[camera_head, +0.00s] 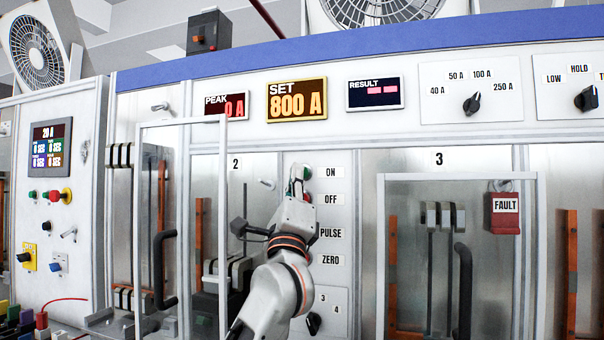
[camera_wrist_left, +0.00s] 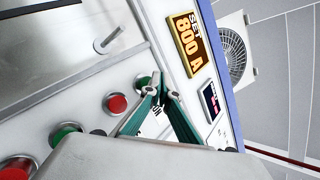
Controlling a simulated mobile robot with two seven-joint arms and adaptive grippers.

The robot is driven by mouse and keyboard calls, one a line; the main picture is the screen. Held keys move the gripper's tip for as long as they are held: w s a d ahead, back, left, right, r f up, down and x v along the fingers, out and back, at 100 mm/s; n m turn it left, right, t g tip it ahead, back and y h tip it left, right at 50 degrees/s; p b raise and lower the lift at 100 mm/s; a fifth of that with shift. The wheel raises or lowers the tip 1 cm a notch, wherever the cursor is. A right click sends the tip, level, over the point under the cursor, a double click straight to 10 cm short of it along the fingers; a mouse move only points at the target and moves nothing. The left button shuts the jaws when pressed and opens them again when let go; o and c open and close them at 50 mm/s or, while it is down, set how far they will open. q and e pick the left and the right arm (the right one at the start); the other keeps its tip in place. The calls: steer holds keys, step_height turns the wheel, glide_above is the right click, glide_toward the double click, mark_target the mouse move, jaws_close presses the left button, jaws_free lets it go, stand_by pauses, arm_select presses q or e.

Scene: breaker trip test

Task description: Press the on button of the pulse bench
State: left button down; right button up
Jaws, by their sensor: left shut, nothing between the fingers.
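The pulse bench's ON button (camera_head: 306,172) is green, at the top of a column of labelled buttons beside panel 2. It shows partly behind the fingertips in the left wrist view (camera_wrist_left: 142,82). My left gripper (camera_head: 297,182) is shut and empty, its tips at the ON button and slightly left of it in the head view. I cannot tell whether they touch it. My right gripper is not in view.
The green PULSE button (camera_wrist_left: 65,132) and red ZERO button (camera_wrist_left: 15,168) follow in the column. The SET display (camera_head: 297,100) reads 800 A. A framed door with a dark handle (camera_head: 165,270) stands ajar at left. A red FAULT tag (camera_head: 505,212) hangs at bay 3.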

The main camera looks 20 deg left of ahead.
arm_select(q)
steer(key=shift+w, duration=0.1)
steer(key=shift+w, duration=0.35)
steer(key=shift+w+b, duration=0.45)
steer(key=shift+b, duration=0.05)
stand_by(1.0)
steer(key=shift+s, duration=0.1)
steer(key=shift+s+p, duration=0.5)
steer(key=shift+s, duration=0.3)
